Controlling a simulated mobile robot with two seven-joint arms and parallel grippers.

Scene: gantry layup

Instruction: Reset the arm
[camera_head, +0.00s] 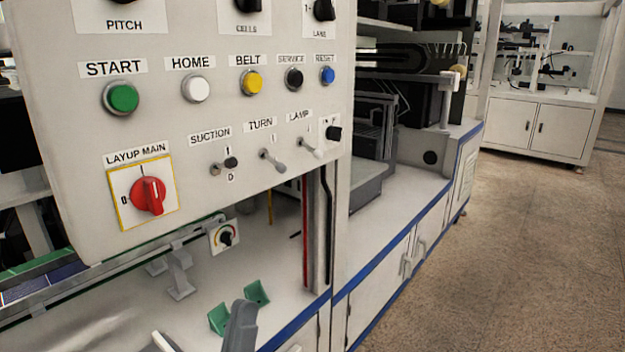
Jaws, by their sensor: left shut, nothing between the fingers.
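My left gripper (242,314) shows only in part at the bottom edge, as a grey finger shape below the control panel. It looks shut and empty, and it is apart from the panel's controls. The light grey control panel (225,135) fills the upper left. Its blue button (327,75) under the RESET label sits at the right end of the button row. The red rotary switch (149,196) labelled LAYUP MAIN is at the panel's lower left. My right gripper is not in view.
The button row also has green START (121,97), white HOME (195,88), yellow BELT (251,82) and black SERVICE (293,79) buttons. Toggle switches sit below. Two green brackets (257,292) stand on the white bench near my gripper. Open floor (500,260) lies right.

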